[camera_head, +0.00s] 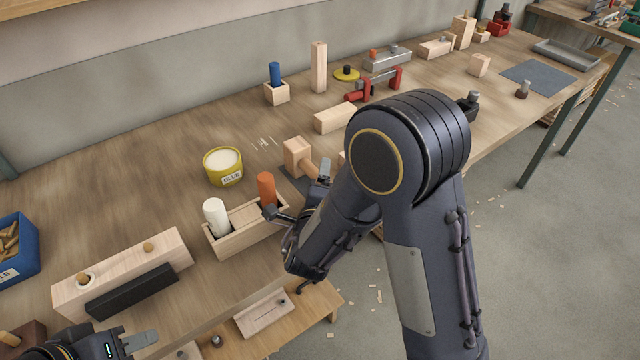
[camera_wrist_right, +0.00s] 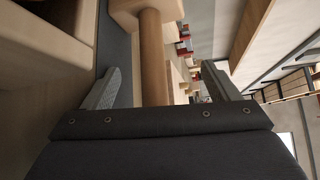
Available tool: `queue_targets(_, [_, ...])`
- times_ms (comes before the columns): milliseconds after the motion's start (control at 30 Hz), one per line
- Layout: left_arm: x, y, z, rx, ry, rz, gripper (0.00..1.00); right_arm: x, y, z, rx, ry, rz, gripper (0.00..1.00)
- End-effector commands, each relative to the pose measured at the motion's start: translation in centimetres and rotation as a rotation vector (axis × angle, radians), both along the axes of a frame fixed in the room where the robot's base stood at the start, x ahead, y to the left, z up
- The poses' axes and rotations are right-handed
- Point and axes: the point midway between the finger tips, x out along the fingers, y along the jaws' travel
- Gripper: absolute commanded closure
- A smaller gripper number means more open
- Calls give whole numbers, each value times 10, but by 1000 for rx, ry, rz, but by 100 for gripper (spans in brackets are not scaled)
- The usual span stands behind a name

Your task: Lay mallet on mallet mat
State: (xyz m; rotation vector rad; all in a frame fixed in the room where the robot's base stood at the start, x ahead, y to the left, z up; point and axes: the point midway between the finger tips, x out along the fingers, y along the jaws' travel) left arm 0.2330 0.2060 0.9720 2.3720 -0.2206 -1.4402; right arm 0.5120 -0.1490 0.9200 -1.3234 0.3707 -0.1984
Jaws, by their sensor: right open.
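The wooden mallet has a block head (camera_head: 297,155) and a round handle, near the middle of the bench in the head view. A dark mat (camera_head: 288,181) shows beside and below the head; I cannot tell whether the mallet touches it. My right gripper (camera_head: 298,191) is open, partly hidden by my arm. In the right wrist view its fingers (camera_wrist_right: 160,88) stand on either side of the mallet handle (camera_wrist_right: 152,55), with gaps showing. The dark mat (camera_wrist_right: 117,45) also shows there, left of the handle. My left gripper (camera_head: 122,344) is at the bottom left, apparently empty, its jaw opening unclear.
A wooden tray (camera_head: 225,250) with a white and an orange cylinder stands left of the right gripper. A yellow glue tub (camera_head: 223,167) is behind it. A wood block (camera_head: 335,118) and red clamp (camera_head: 375,86) lie farther back. A grey mat (camera_head: 538,77) lies far right.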

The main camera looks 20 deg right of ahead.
Motion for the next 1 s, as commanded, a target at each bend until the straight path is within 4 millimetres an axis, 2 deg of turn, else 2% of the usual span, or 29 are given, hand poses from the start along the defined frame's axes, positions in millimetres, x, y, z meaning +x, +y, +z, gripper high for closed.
queue_targets(33, [0, 0, 0, 0, 0, 0, 66, -6, 3, -9, 3, 31, 11, 0])
queue_targets(1000, [0, 0, 10, 0, 0, 0, 66, -51, 20, 0, 1, 30, 9, 0])
